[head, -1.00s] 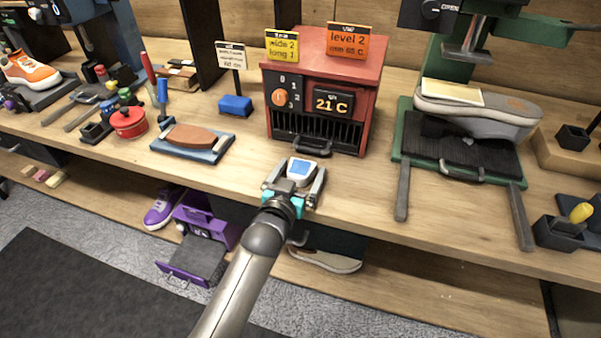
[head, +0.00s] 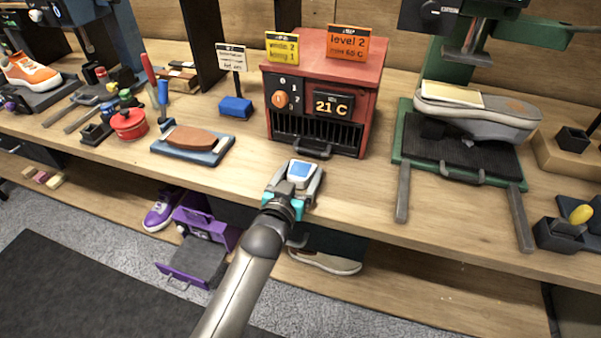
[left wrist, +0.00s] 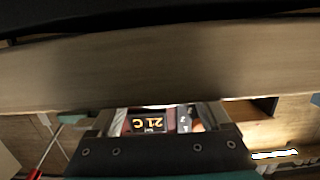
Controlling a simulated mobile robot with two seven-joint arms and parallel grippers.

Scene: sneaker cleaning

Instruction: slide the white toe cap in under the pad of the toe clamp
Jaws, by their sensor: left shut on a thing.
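My left gripper (head: 299,175) is shut on a small white piece with a blue face (head: 301,169), held over the bench front before the red heater. I cannot tell whether this piece is the white toe cap. In the left wrist view the fingers (left wrist: 164,118) frame the heater's 21 C display. The held piece is not clear there. A green press (head: 404,130) stands at the right, with a grey and white shoe (head: 495,120) over its black bed. I cannot tell which fixture is the toe clamp or make out its pad. My right gripper is not in view.
The red heater (head: 348,75) stands just beyond the gripper. A blue block (head: 236,106) and a brown-topped blue base (head: 215,157) lie left. The green press's two grey bars (head: 402,195) reach toward the bench front. Bare bench lies between heater and press.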

